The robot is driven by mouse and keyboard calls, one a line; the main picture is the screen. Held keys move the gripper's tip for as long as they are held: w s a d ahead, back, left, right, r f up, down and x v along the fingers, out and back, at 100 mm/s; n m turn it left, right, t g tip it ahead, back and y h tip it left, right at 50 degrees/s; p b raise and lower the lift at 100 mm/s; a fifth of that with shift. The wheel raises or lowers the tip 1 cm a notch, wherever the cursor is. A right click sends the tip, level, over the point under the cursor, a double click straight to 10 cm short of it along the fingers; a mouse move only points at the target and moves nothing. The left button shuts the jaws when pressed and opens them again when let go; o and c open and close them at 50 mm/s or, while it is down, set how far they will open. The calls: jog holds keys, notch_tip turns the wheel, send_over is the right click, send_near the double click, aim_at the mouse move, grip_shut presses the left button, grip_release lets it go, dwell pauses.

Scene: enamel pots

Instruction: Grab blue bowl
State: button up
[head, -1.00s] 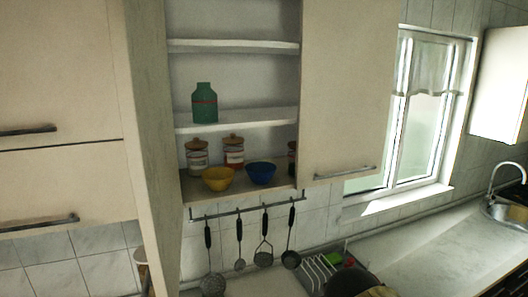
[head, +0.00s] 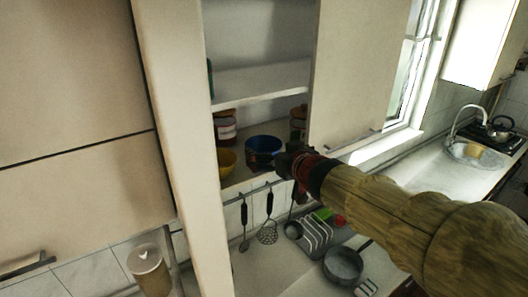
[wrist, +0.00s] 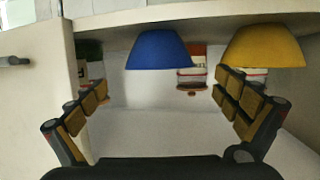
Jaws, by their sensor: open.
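The blue bowl (head: 263,150) stands upright on the lowest cabinet shelf in the head view. My gripper (head: 286,161) is just to its right, at the front of the shelf. In the wrist view, which looks upside down, the blue bowl (wrist: 158,50) lies ahead between the two spread fingers. My gripper (wrist: 162,90) is open there and nothing is between its pads. I see no contact with the bowl.
A yellow bowl (head: 227,162) stands left of the blue one and also shows in the wrist view (wrist: 264,47). Jars (head: 225,126) stand behind. The cabinet door (head: 355,80) is on the right. Utensils (head: 267,232) hang below the shelf.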

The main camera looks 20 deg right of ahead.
aim_at(258, 143)
jog(key=b+x, duration=0.1)
jog(key=x, duration=0.2)
jog(key=shift+w+a+f, duration=0.1)
jog(key=shift+w+f, duration=0.05)
jog(key=shift+f, duration=0.15)
jog(key=b+x, duration=0.1)
jog(key=x, duration=0.3)
jog(key=shift+w, duration=0.3)
jog(key=shift+s+r, duration=0.1)
jog(key=c, duration=1.3)
